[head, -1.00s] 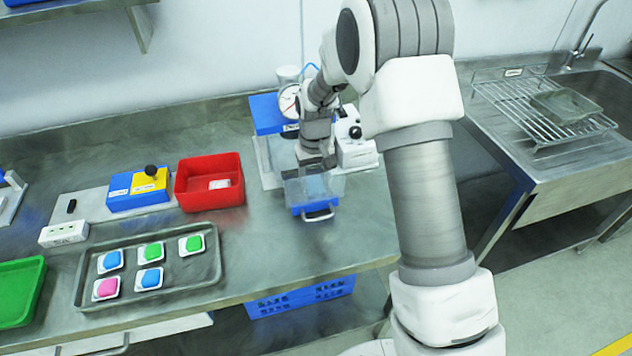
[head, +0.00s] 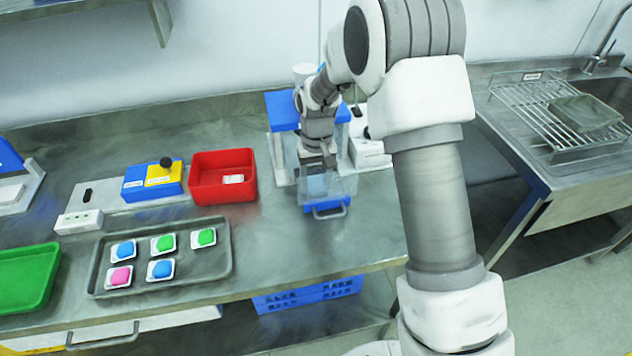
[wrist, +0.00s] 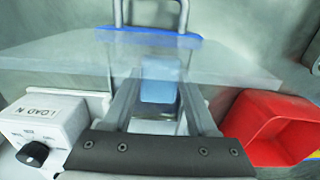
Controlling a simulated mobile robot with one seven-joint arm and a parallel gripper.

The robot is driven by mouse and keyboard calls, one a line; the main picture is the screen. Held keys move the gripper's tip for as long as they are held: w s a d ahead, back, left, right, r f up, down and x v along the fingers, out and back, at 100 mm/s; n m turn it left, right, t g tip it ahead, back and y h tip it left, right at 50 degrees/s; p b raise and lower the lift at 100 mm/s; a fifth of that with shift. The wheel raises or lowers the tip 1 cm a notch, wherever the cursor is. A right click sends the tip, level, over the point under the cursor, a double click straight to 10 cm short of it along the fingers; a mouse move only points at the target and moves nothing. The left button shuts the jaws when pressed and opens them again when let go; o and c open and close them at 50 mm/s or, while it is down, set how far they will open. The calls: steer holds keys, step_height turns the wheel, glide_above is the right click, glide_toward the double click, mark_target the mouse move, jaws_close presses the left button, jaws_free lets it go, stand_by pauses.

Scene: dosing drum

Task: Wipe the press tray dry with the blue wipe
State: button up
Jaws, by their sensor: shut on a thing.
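The press (head: 278,115) stands at the back of the steel counter, partly hidden by my arm. Its tray (head: 345,188) sits at the front with clear walls, a blue front and a metal handle. The clear sheet and handle also show in the wrist view (wrist: 225,62). My gripper (head: 318,165) points down over the tray. In the wrist view its fingers (wrist: 158,95) are shut on the pale blue wipe (wrist: 160,82), seen through the clear material. I cannot tell whether the wipe touches the tray floor or whether any wetness is there.
A red bin (head: 222,190) stands left of the press. A white box with a black knob (head: 370,152) stands close at its right. A grey tray (head: 215,268) with several coloured pieces lies front left. The sink rack (head: 525,105) is far right.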

steer(key=shift+w+d+r, duration=0.15)
steer(key=shift+d+r, duration=0.35)
steer(key=shift+d, duration=0.2)
step_height(320, 180, up, 16)
steer(key=w+p, duration=0.2)
steer(key=p, duration=0.9)
steer(key=shift+a, duration=0.2)
steer(key=shift+s+f, duration=0.15)
steer(key=shift+s, duration=0.05)
